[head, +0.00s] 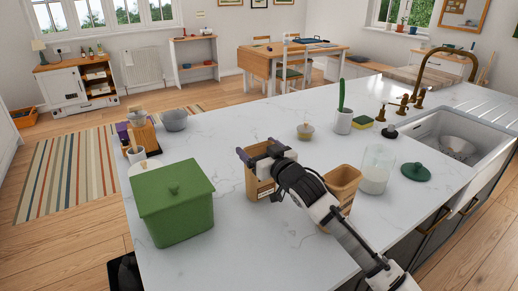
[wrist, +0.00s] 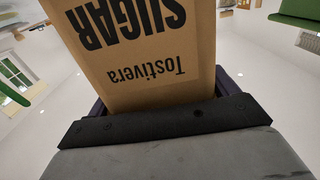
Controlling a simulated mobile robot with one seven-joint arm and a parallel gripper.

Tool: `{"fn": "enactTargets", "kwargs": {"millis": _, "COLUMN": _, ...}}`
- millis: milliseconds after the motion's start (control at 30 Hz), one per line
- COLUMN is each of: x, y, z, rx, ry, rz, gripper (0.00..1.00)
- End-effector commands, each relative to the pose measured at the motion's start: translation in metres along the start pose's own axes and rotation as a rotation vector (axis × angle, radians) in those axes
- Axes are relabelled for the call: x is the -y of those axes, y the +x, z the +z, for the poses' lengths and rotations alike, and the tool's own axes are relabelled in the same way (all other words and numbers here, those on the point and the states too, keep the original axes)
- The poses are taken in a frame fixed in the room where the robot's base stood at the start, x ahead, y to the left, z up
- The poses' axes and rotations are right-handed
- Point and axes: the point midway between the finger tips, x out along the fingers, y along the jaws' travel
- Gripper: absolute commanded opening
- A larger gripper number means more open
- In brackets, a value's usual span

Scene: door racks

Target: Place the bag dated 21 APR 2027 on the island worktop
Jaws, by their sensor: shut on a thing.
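My gripper (head: 262,155) is shut on a brown paper bag (head: 257,184) over the middle of the white marble island worktop (head: 235,215). In the wrist view the bag (wrist: 150,85) fills the space between the jaws, with black print "SUGAR" and "Tostivera" upside down. No date is readable on it. I cannot tell whether its base touches the worktop. A second brown item (head: 346,180), a bag or tub, stands just right of my gripper, partly hidden by my arm; its print is not readable.
A green lidded bin (head: 175,208) stands at left, with a grey bowl (head: 174,120) behind. A glass jar (head: 377,168), a green lid (head: 416,172), a cactus pot (head: 341,121) and the sink (head: 458,140) are at right. The worktop's front middle is clear.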

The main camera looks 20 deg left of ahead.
Motion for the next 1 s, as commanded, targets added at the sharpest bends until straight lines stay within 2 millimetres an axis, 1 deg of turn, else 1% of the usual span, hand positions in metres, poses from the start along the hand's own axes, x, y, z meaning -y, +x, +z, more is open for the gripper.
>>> {"fn": "enactTargets", "kwargs": {"millis": 33, "x": 0.000, "y": 0.000, "z": 0.004, "rx": 0.000, "ry": 0.001, "rz": 0.000, "gripper": 0.39}}
{"fn": "enactTargets", "kwargs": {"millis": 67, "x": 0.000, "y": 0.000, "z": 0.003, "rx": 0.000, "ry": 0.000, "rz": 0.000, "gripper": 0.88}}
{"fn": "enactTargets", "kwargs": {"millis": 100, "x": 0.000, "y": 0.000, "z": 0.002, "rx": 0.000, "ry": 0.000, "rz": 0.000, "gripper": 0.93}}
{"fn": "enactTargets", "kwargs": {"millis": 167, "x": 0.000, "y": 0.000, "z": 0.002, "rx": 0.000, "ry": 0.000, "rz": 0.000, "gripper": 1.00}}
{"fn": "enactTargets", "kwargs": {"millis": 367, "x": 0.000, "y": 0.000, "z": 0.001, "rx": 0.001, "ry": 0.000, "rz": 0.000, "gripper": 1.00}}
{"fn": "enactTargets", "kwargs": {"millis": 467, "x": 0.000, "y": 0.000, "z": -0.003, "rx": 0.000, "ry": 0.000, "rz": 0.000, "gripper": 1.00}}
{"fn": "enactTargets", "kwargs": {"millis": 567, "x": -0.002, "y": -0.012, "z": 0.002, "rx": -0.001, "ry": -0.001, "rz": 0.003, "gripper": 1.00}}
{"fn": "enactTargets", "kwargs": {"millis": 800, "x": -0.001, "y": -0.053, "z": 0.002, "rx": 0.000, "ry": -0.001, "rz": 0.002, "gripper": 1.00}}
{"fn": "enactTargets", "kwargs": {"millis": 900, "x": -0.001, "y": -0.065, "z": 0.001, "rx": 0.000, "ry": -0.001, "rz": 0.002, "gripper": 1.00}}
{"fn": "enactTargets", "kwargs": {"millis": 1000, "x": 0.000, "y": -0.072, "z": 0.000, "rx": 0.000, "ry": 0.000, "rz": 0.001, "gripper": 1.00}}
